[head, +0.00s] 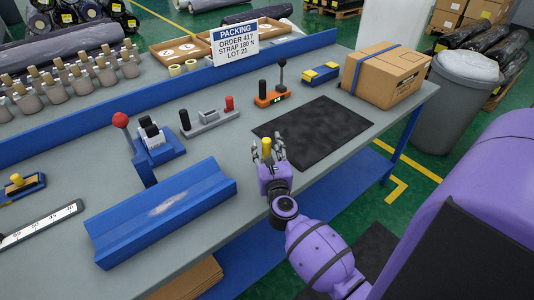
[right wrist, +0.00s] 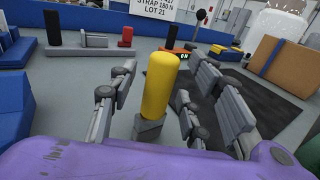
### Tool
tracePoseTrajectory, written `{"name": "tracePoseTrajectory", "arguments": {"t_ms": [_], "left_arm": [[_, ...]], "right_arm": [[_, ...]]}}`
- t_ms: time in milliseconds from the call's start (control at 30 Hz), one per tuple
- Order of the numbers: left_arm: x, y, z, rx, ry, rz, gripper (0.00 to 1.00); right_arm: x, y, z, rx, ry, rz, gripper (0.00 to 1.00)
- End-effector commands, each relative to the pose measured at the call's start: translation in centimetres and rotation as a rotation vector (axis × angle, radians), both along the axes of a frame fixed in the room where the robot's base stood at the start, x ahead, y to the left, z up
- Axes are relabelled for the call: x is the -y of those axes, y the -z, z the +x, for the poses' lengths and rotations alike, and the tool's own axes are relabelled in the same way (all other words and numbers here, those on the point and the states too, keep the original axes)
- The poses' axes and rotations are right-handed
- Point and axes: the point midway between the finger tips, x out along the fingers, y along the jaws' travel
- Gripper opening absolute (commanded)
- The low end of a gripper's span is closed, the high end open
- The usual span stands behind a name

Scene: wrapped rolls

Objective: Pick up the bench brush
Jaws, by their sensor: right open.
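My right gripper (head: 268,155) is open at the near edge of the grey table, left of and below the black mat. A yellow upright cylinder (right wrist: 160,85) on a small grey block stands between its spread fingers in the right wrist view, with gaps on both sides. It also shows in the head view (head: 266,147). It looks like a handle; I cannot tell for sure that it belongs to the bench brush. What lies under the block is hidden by my purple palm. My left gripper is not in view.
A blue channel (head: 160,212) lies left of the gripper. Hand tools with a red knob (head: 120,120), black grip (head: 185,120) and orange base (head: 270,96) stand behind. A cardboard box (head: 384,75) is at the right end. The black mat (head: 312,132) is bare.

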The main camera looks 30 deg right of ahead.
Motion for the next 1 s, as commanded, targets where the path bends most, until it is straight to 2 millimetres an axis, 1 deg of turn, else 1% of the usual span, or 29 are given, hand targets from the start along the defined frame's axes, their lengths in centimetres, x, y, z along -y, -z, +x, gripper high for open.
{"name": "tracePoseTrajectory", "arguments": {"t_ms": [233, 267, 500, 600, 867, 1000], "left_arm": [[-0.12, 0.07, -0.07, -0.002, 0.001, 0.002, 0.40], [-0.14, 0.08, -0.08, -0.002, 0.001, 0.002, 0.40], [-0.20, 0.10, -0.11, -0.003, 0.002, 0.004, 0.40], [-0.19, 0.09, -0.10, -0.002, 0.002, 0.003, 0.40], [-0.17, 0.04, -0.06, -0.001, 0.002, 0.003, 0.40], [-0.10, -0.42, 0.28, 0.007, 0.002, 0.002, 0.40]], "right_arm": [[0.14, 0.08, 0.24, -0.001, 0.000, 0.000, 0.45], [0.14, 0.08, 0.23, -0.001, 0.000, 0.000, 0.44], [0.11, 0.07, 0.22, -0.001, 0.000, 0.000, 0.12], [0.11, 0.07, 0.22, -0.001, 0.000, 0.000, 0.00], [0.11, -0.04, 0.24, 0.000, 0.000, -0.001, 0.00], [0.11, -0.82, 0.27, 0.002, 0.000, 0.000, 0.00]]}}
